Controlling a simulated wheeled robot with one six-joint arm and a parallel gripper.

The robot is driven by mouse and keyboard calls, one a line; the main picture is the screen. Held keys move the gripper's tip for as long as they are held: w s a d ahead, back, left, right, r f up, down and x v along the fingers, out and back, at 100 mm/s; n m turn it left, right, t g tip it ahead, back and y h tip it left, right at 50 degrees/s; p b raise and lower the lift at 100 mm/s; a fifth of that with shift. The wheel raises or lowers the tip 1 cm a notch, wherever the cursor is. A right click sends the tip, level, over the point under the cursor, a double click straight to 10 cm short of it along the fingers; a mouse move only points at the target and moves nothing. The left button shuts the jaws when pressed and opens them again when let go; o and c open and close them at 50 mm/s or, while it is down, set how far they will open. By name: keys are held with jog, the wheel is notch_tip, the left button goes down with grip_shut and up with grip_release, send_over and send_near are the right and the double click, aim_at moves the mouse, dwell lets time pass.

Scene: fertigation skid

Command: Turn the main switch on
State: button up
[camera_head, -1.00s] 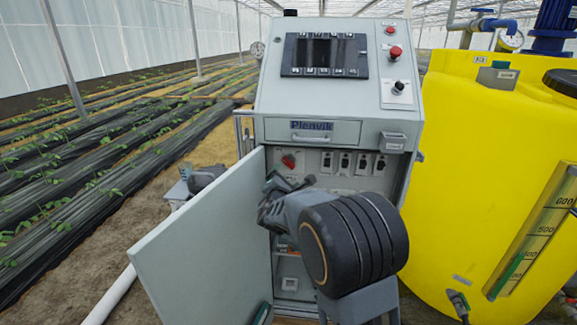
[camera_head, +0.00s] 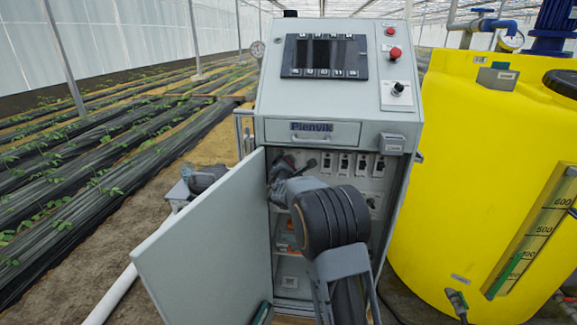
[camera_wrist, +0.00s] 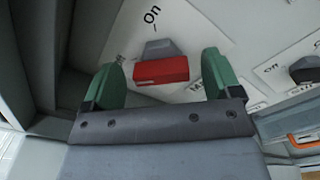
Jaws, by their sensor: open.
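The main switch has a red handle (camera_wrist: 162,70) with a grey part behind it, on a white plate (camera_wrist: 130,40) marked "On" above. In the wrist view my gripper (camera_wrist: 162,78) is open, with one green finger on each side of the red handle. I see a gap at each side, and no clear contact. In the head view my gripper (camera_head: 279,172) is inside the open cabinet (camera_head: 345,132), at its upper left, and largely hides the switch. The setting the handle points to is hard to tell.
The open cabinet door (camera_head: 205,240) stands left of my arm. A row of breakers (camera_head: 362,163) sits right of my gripper. Another switch marked "Off" (camera_wrist: 305,70) is at the right in the wrist view. A yellow tank (camera_head: 470,180) stands right of the cabinet.

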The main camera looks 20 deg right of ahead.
jog(key=shift+c, duration=0.3)
jog(key=c, duration=0.9)
jog(key=shift+f+m+b, duration=0.2)
jog(key=shift+m+b, duration=2.75)
jog(key=shift+b, duration=1.75)
jog(key=shift+f+m+b, duration=0.2)
jog(key=shift+m+b, duration=2.8)
jog(key=shift+b, duration=1.65)
jog(key=shift+f+m+b, duration=0.2)
jog(key=shift+m+b, duration=2.75)
jog(key=shift+b, duration=1.75)
jog(key=shift+r, duration=0.1)
